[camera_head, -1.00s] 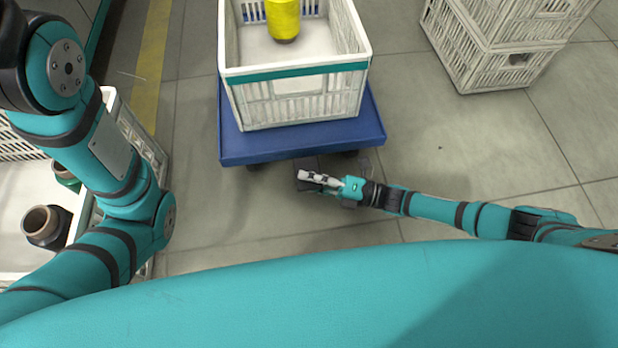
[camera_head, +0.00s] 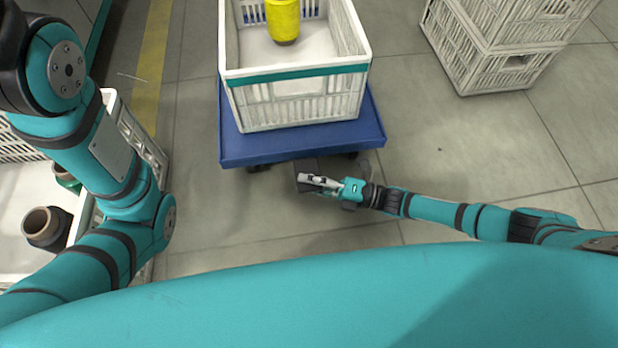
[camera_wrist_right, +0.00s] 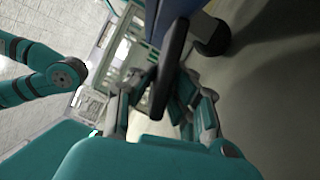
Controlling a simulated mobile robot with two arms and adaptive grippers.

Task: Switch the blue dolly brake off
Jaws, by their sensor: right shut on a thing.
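The blue dolly (camera_head: 290,149) stands on the floor with a white crate on top. A dark brake pedal (camera_head: 307,166) sticks out below its near edge. In the right wrist view the pedal (camera_wrist_right: 172,65) is a long dark bar below the blue dolly edge (camera_wrist_right: 192,8). My right gripper (camera_head: 318,181) is low at the dolly's near side; in its wrist view the fingers (camera_wrist_right: 165,92) are shut on the pedal, one on each side. The pedal's far end is partly hidden by the fingers. My left arm shows at the left, but its gripper is out of view.
The white crate (camera_head: 297,72) on the dolly holds a yellow bobbin (camera_head: 283,20). Stacked white crates (camera_head: 478,70) stand at the upper right. A crate (camera_head: 80,215) with brown-cored bobbins (camera_head: 44,228) is at the left.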

